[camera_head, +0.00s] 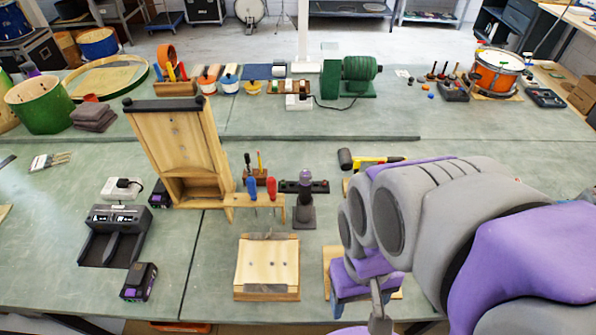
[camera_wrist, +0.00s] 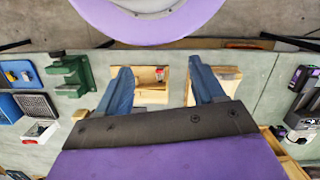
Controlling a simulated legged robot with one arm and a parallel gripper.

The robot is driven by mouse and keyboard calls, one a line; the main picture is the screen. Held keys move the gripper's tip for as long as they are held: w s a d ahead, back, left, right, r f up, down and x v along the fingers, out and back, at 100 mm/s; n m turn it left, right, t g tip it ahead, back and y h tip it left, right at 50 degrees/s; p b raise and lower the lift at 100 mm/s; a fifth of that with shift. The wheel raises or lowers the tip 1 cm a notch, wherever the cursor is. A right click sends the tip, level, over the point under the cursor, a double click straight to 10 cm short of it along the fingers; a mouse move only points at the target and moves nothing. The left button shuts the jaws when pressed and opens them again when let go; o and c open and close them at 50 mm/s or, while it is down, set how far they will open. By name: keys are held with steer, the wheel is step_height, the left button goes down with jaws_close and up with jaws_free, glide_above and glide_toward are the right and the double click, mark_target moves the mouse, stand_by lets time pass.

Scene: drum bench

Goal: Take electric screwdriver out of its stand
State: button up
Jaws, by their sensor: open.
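The electric screwdriver (camera_head: 305,186), a slim grey tool with a purple top, stands upright in its dark stand (camera_head: 304,217) near the middle of the bench in the head view. My gripper (camera_head: 358,288) is to the right of the stand and closer to the front edge, apart from it. In the wrist view my gripper (camera_wrist: 164,72) shows two blue fingers spread apart with nothing held between them. I cannot make out the screwdriver in the wrist view. My arm hides part of the bench on the right.
A wooden rack (camera_head: 256,199) with red and blue handled tools stands just left of the stand. A wooden block (camera_head: 267,265) lies in front. A charger (camera_head: 115,232) and battery (camera_head: 138,282) are at left.

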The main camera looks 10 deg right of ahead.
steer(key=w+d+r+m+p, duration=0.2)
steer(key=w+r+m, duration=0.2)
steer(key=w, duration=0.6)
steer(key=m+t+p, duration=0.2)
steer(key=m+p, duration=0.4)
steer(key=m, duration=0.2)
glide_above(304, 182)
steer(key=w, duration=0.2)
step_height(304, 182, down, 3)
steer(key=f, duration=0.6)
steer(key=d+f, duration=0.1)
steer(key=f, duration=0.3)
steer(key=shift+w, duration=0.1)
steer(key=shift+s+a+f, duration=0.15)
steer(key=shift+s+f, duration=0.05)
steer(key=shift+f, duration=1.15)
steer(key=shift+s+a+f, duration=0.1)
steer(key=shift+s+f, duration=0.1)
steer(key=shift+f, duration=1.15)
steer(key=shift+w+f, duration=0.1)
steer(key=shift+f, duration=0.2)
steer(key=shift+c, duration=0.5)
jaws_close()
